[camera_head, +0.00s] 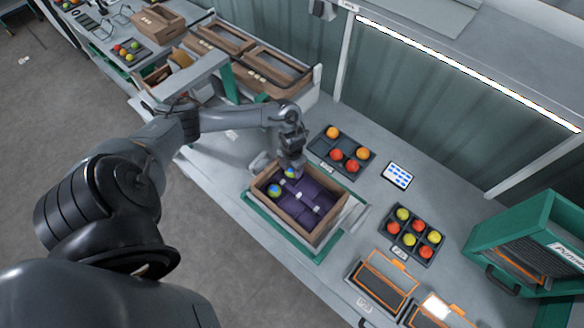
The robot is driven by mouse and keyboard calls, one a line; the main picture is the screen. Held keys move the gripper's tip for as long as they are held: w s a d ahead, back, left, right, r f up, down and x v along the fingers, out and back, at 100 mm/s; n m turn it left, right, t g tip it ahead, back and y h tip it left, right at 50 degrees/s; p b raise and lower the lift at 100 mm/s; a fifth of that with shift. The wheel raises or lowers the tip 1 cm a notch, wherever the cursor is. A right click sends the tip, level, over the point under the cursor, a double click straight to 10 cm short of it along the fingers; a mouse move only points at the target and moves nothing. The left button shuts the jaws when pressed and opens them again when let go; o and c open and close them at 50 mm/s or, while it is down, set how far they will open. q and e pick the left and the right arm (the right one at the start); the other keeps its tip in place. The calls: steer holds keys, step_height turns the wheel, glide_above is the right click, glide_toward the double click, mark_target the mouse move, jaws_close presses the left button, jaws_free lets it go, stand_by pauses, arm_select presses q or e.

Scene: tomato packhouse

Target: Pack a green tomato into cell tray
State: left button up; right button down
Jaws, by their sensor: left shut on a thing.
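My left gripper (291,168) points down at the far left part of a brown crate (333,222) with a purple lining. It is shut on a round green tomato (290,173) with bluish patches, partly hidden by the fingers. A similar green-and-blue tomato (274,190) lies in the crate's left corner, just beside the gripper. A dark cell tray (323,152) behind the crate holds orange and red tomatoes, with some empty cells. Another dark cell tray (388,243) to the right holds red and yellow-green tomatoes and looks full. My right gripper is not in view.
A small tablet (397,175) lies between the trays. Orange-edged cases (385,279) lie at the front right, near a green machine (535,240). Wooden boxes (262,68) stand at the back left. Bare bench shows left of the crate.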

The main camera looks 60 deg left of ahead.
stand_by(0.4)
arm_select(q)
steer(key=o, duration=0.8)
steer(key=c, duration=0.3)
steer(key=shift+r+p, duration=2.5)
steer(key=shift+r, duration=0.55)
